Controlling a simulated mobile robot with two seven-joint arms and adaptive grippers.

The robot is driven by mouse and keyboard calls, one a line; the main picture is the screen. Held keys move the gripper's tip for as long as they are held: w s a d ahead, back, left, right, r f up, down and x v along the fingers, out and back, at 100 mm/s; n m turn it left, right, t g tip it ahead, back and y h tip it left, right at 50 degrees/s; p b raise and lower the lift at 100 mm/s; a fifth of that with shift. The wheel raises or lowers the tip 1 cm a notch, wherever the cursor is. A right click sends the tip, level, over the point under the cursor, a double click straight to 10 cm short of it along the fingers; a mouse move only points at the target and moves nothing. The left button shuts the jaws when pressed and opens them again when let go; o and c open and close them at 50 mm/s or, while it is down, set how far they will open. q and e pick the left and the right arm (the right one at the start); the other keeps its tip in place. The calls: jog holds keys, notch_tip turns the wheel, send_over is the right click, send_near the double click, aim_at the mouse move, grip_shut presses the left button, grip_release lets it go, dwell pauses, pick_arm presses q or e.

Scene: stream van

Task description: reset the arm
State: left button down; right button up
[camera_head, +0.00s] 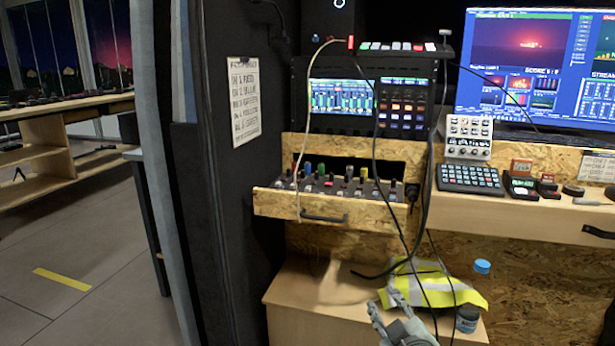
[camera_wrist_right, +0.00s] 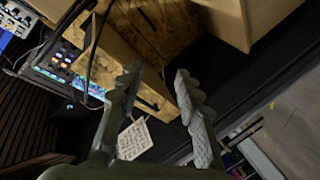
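My right gripper (camera_head: 385,308) shows at the bottom of the head view, in front of the low wooden bench. Its fingers are apart with nothing between them. In the right wrist view the two fingers of the right gripper (camera_wrist_right: 155,95) stand well apart, with the floor and wooden furniture seen beyond the gap. My left gripper is not in view.
A hi-vis vest (camera_head: 415,283) and a blue-capped bottle (camera_head: 468,318) lie close right of the gripper on the bench (camera_head: 310,290). Black cables (camera_head: 400,225) hang just above. An open drawer (camera_head: 325,208) juts out. Open floor (camera_head: 90,250) lies left.

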jog(key=s+d+f+m+g+h, duration=0.1)
jog(key=s+d+f+m+g, duration=0.2)
jog(key=s+f, duration=0.4)
jog(key=s+d+f+m+g+h, duration=0.1)
jog(key=s+d+f+g+h, duration=0.2)
jog(key=s+f, duration=0.4)
jog(key=s+d+f+m+g, duration=0.1)
jog(key=s+d+f+g, duration=0.1)
jog(key=s+f, duration=0.3)
jog(key=s+d+f+m+g+y, duration=0.1)
jog(key=s+f+g, duration=0.3)
jog(key=s, duration=0.8)
jog(key=shift+s+d+f+m+g, duration=0.2)
jog(key=shift+d+f+m+g, duration=0.25)
jog(key=shift+d+f, duration=0.45)
jog(key=shift+w, duration=0.1)
